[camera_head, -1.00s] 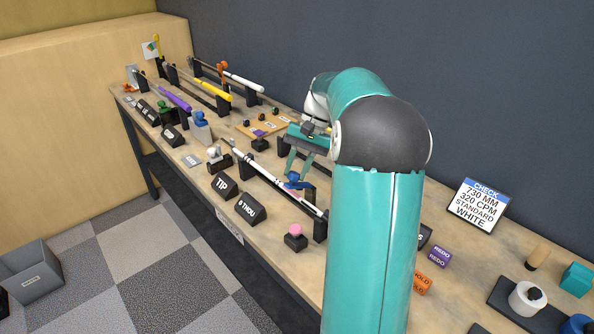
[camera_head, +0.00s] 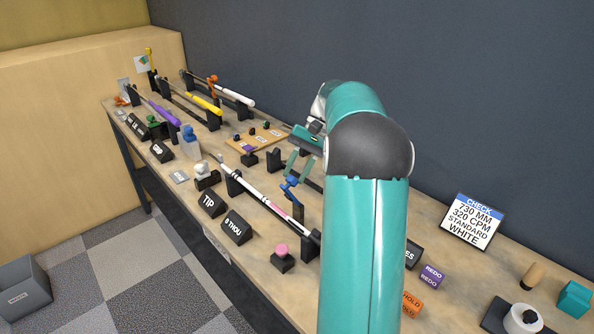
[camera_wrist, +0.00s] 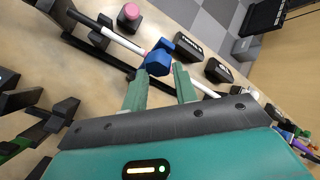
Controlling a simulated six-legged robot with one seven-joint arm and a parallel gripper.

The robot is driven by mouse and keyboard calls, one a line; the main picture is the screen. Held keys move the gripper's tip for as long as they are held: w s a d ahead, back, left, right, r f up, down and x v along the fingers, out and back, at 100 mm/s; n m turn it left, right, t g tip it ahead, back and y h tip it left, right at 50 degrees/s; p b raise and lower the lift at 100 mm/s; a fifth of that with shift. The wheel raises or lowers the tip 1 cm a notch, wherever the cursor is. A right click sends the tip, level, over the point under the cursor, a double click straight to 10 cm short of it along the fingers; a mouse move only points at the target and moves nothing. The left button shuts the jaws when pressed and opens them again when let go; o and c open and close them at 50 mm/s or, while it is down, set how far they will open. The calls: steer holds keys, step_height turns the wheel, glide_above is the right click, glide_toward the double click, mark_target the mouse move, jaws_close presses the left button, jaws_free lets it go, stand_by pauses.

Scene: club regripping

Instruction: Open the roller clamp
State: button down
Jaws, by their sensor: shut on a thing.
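A white shaft (camera_head: 240,179) with a pink band (camera_head: 277,208) rests on black stands along the bench. A blue clamp part (camera_head: 291,185) stands above the shaft near the pink band; it also shows in the wrist view (camera_wrist: 156,54). I take it to be the roller clamp. My gripper (camera_head: 293,177) reaches down from behind it and is shut on the blue part's upper end. In the wrist view my two green fingers (camera_wrist: 161,71) sit at its near end. The clamp's lower end and any contact with the shaft are unclear.
A pink-topped button (camera_head: 281,253) and black label blocks (camera_head: 237,228) stand in front of the shaft. Other clubs on stands (camera_head: 204,103) fill the far left.

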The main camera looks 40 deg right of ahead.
steer(key=shift+s+d+f, duration=0.5)
steer(key=shift+d+f, duration=0.05)
steer(key=shift+f, duration=0.2)
steer(key=c, duration=1.1)
jaws_free()
steer(key=shift+d, duration=0.1)
steer(key=shift+r, duration=0.15)
steer(key=shift+w+a+r, duration=0.1)
steer(key=shift+a+r, duration=0.05)
steer(key=shift+a, duration=0.1)
steer(key=v, duration=0.7)
steer(key=shift+r, duration=0.2)
steer(key=shift+d, duration=0.1)
